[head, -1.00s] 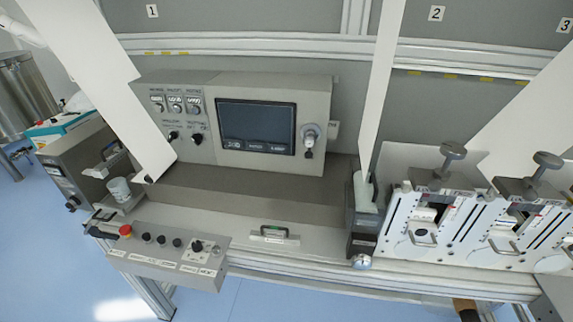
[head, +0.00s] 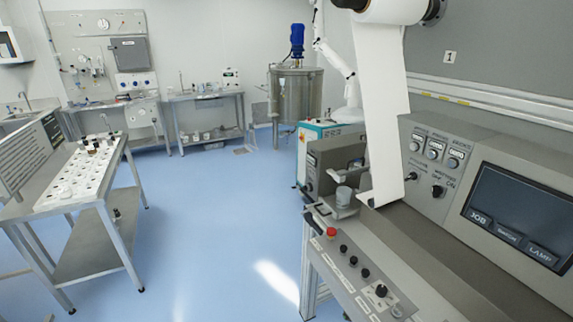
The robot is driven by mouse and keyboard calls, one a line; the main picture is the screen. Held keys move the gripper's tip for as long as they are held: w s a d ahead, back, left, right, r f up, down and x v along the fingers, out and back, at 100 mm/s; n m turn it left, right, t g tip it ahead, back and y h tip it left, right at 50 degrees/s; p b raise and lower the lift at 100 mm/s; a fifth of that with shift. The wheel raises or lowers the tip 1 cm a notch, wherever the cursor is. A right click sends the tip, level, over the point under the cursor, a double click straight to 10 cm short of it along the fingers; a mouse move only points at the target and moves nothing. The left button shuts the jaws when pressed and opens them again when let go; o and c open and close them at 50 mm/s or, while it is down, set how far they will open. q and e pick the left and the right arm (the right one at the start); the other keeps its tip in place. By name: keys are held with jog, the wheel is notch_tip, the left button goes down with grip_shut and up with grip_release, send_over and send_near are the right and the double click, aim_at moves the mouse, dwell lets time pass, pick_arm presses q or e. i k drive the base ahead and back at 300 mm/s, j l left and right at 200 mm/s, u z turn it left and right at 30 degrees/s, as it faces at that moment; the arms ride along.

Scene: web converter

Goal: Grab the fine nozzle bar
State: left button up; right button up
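I cannot make out the fine nozzle bar in the head view; nothing here is clearly recognisable as it. A white board with dark holes and small pieces (head: 75,178) lies on the metal table at left, too small to identify its parts. The converter's control console (head: 465,190) stands at right, with a white web (head: 383,110) hanging beside it. Neither of my grippers is in view.
The metal table (head: 72,243) has a lower shelf. Open blue floor (head: 215,215) lies between it and the converter. A button panel (head: 362,262) juts out at the converter's front. A steel tank (head: 293,92) and back benches (head: 205,95) stand farther off.

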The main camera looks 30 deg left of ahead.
aim_at(364, 167)
jog(key=u, duration=0.35)
jog(key=i+j+z, duration=0.1)
jog(key=z, duration=0.55)
jog(key=i+j+z, duration=0.2)
jog(key=j+z, duration=0.15)
jog(key=j, duration=0.4)
jog(key=i+j+z, duration=0.15)
jog(key=j+z, duration=0.15)
jog(key=j, duration=0.5)
jog(key=j+z, duration=0.35)
jog(key=j, duration=0.45)
